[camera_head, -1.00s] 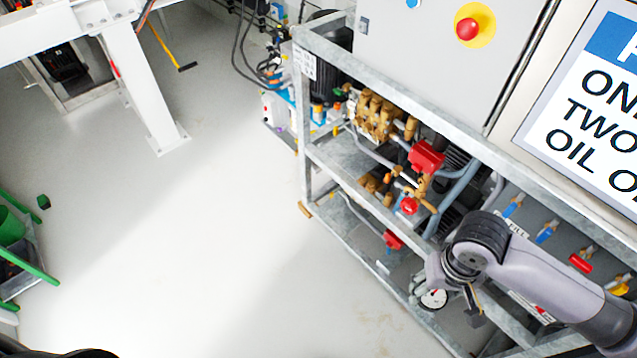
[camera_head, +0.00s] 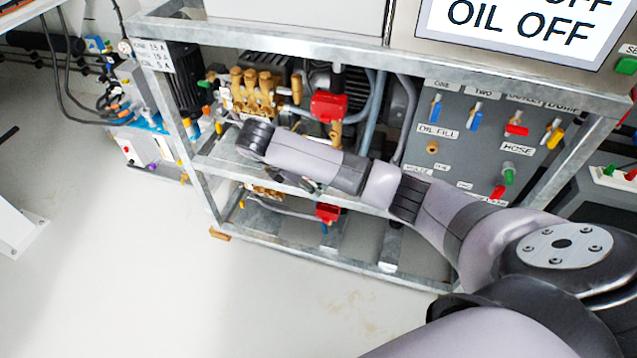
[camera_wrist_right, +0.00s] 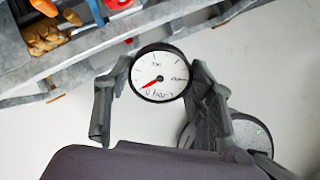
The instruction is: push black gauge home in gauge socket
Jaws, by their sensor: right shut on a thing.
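The black gauge (camera_wrist_right: 158,75) has a black rim, a white face and a red needle. It shows in the right wrist view between the two fingers of my right gripper (camera_wrist_right: 158,69), which is shut on it. In the head view my right arm reaches in from the right across the front of the pump frame. Its wrist hides most of the gripper there, and I cannot make out the gauge. I cannot pick out the gauge socket with certainty. My left gripper is not in view.
The grey metal frame (camera_head: 290,55) holds brass pump parts (camera_head: 254,92) and a red box (camera_head: 328,107). A panel with coloured valves (camera_head: 465,150) stands at its right. In the wrist view, frame rails lie close beyond the gauge. The floor (camera_head: 110,260) at left is clear.

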